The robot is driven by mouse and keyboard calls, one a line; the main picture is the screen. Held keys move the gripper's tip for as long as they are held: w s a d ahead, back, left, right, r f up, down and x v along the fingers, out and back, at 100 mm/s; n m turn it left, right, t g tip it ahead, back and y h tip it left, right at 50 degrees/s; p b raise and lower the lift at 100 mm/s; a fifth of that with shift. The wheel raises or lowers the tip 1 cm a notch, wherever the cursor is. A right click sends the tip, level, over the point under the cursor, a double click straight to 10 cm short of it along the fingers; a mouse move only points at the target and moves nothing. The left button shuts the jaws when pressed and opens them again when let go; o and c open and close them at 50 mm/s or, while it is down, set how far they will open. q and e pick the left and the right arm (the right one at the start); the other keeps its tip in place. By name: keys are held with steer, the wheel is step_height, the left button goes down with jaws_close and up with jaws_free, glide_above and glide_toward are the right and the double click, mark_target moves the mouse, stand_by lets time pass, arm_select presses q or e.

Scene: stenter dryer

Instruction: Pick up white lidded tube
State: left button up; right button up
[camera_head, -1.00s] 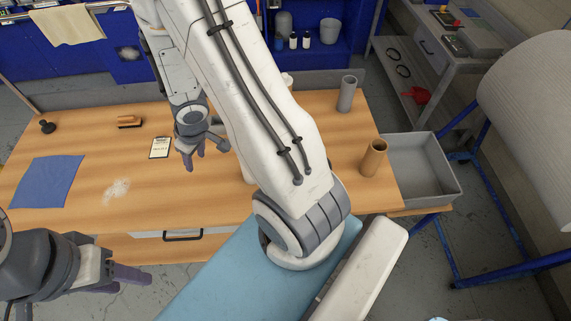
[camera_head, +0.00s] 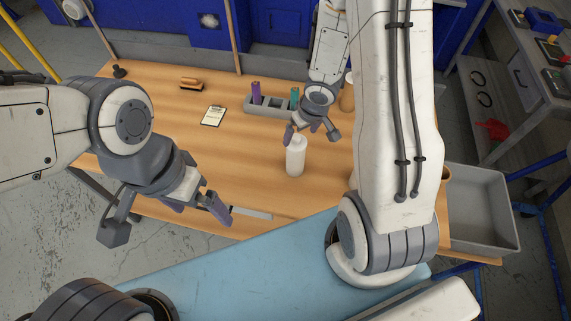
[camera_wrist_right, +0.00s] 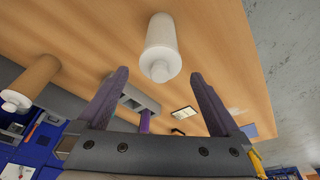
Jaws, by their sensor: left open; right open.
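The white lidded tube (camera_head: 295,157) stands upright on the wooden table (camera_head: 255,195). It also shows in the right wrist view (camera_wrist_right: 160,42), beyond and between the fingertips, with its cap toward the camera. My right gripper (camera_head: 311,134) is open and empty, just behind the tube in the head view. Its two purple fingers also show in the right wrist view (camera_wrist_right: 160,76), spread apart with nothing between them. My left gripper (camera_head: 196,204) is open and empty over the table's front left edge.
A grey rack (camera_head: 268,108) with purple and green items stands behind the tube. A clipboard (camera_head: 213,116) and a brush (camera_head: 192,84) lie to the left. A brown tube (camera_head: 347,98) is partly hidden by my right arm. A grey bin (camera_head: 478,210) is at the right.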

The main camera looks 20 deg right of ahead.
mark_target(296, 136)
steer(key=b+x, duration=0.1)
steer(key=x, duration=0.1)
steer(key=w+b+x, duration=0.1)
steer(key=x, duration=0.2)
steer(key=shift+s+a+r, duration=0.1)
steer(key=shift+r, duration=0.2)
jaws_close()
